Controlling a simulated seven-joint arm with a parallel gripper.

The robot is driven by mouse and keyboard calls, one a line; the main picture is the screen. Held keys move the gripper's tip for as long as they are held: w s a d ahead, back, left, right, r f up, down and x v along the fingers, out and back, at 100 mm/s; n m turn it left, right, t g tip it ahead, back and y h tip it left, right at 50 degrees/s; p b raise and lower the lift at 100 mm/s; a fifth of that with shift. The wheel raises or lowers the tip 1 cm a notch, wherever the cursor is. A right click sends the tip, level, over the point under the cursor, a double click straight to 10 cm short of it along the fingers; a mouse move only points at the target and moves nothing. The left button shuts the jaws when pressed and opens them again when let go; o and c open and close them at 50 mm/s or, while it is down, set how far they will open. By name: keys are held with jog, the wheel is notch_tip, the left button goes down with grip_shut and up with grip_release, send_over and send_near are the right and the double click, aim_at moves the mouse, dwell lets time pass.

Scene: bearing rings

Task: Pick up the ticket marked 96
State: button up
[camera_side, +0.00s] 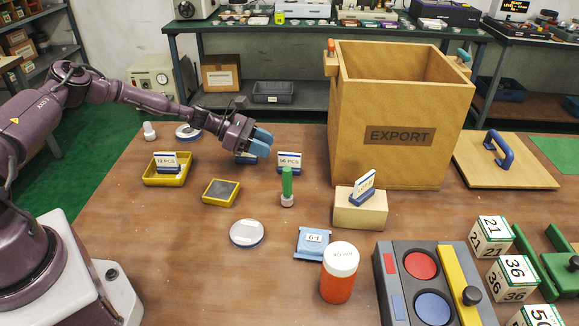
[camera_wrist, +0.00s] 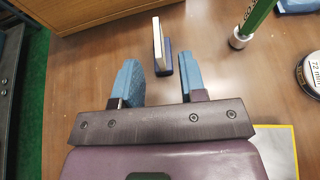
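A small white ticket (camera_side: 289,159) stands upright in a dark blue base on the table; its print looks like "96 PCS", though the first digit is small. In the wrist view this ticket (camera_wrist: 158,44) is seen nearly edge-on, just beyond the fingertips and lined up with the gap between them. My gripper (camera_side: 260,142) is left of the ticket in the side view. In the wrist view my gripper (camera_wrist: 160,80) has its blue fingers apart with nothing between them.
Another ticket (camera_side: 165,159), reading "12 PCS", stands at a yellow tray (camera_side: 150,181). A tilted ticket (camera_side: 363,187) is on a wooden block (camera_side: 352,213). The EXPORT crate (camera_side: 390,160) rises at right. A green marker (camera_side: 287,182) stands in front of the ticket.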

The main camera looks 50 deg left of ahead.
aim_at(290, 153)
jog(key=x, duration=0.7)
jog(key=shift+w+f, duration=0.15)
jog(key=shift+w, duration=0.1)
jog(key=shift+c, duration=0.4)
grip_shut()
